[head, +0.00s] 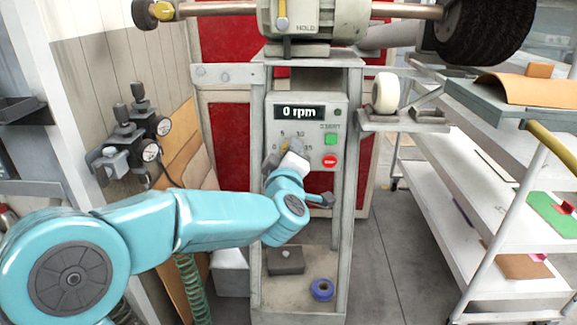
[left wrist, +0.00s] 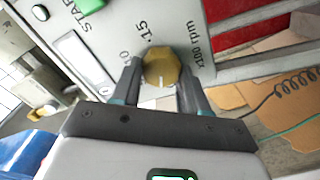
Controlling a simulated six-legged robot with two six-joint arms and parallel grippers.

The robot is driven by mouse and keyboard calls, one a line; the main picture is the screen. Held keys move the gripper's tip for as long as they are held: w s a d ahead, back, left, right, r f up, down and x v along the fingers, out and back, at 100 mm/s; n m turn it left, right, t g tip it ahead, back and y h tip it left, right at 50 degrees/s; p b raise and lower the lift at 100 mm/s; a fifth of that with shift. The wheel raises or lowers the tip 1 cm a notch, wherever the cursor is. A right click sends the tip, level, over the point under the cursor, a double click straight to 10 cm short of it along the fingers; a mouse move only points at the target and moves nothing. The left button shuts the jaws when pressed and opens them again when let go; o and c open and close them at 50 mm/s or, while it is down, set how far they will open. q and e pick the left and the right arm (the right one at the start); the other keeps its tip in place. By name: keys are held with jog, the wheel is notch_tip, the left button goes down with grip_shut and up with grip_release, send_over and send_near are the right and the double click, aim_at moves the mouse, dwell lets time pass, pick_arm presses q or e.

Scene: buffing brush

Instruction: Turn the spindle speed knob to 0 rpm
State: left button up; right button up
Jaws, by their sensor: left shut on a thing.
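The spindle speed knob (left wrist: 161,65) is yellow and faceted, with a white mark on its lower side in the left wrist view. The scale around it shows 15 and x100 rpm; other numbers are partly covered. My left gripper (left wrist: 158,82) is shut on the knob, one finger on each side. In the head view the knob (head: 287,146) is mostly hidden behind my left gripper (head: 281,154). The display (head: 299,112) on the grey control panel (head: 270,106) reads 0 rpm. My right gripper is not in view.
Right of the knob are a green start button (head: 331,139) and a red stop button (head: 330,161). A black brush (head: 487,32) hangs at the upper right. A white roll (head: 386,92) stands on a side shelf. A trolley (head: 450,145) stands at the right.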

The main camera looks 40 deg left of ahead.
pick_arm(q)
jog(key=shift+r+n+b, duration=0.1)
jog(key=shift+n+b, duration=1.35)
jog(key=shift+n, duration=0.65)
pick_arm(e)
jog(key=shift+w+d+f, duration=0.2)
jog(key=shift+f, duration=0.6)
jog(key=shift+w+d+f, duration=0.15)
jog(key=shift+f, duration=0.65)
pick_arm(q)
jog(key=o, duration=1.1)
jog(key=shift+w, duration=0.1)
jog(key=shift+c, duration=0.2)
jog(key=p+v, duration=0.3)
jog(key=v, duration=1.3)
jog(key=shift+s, duration=0.3)
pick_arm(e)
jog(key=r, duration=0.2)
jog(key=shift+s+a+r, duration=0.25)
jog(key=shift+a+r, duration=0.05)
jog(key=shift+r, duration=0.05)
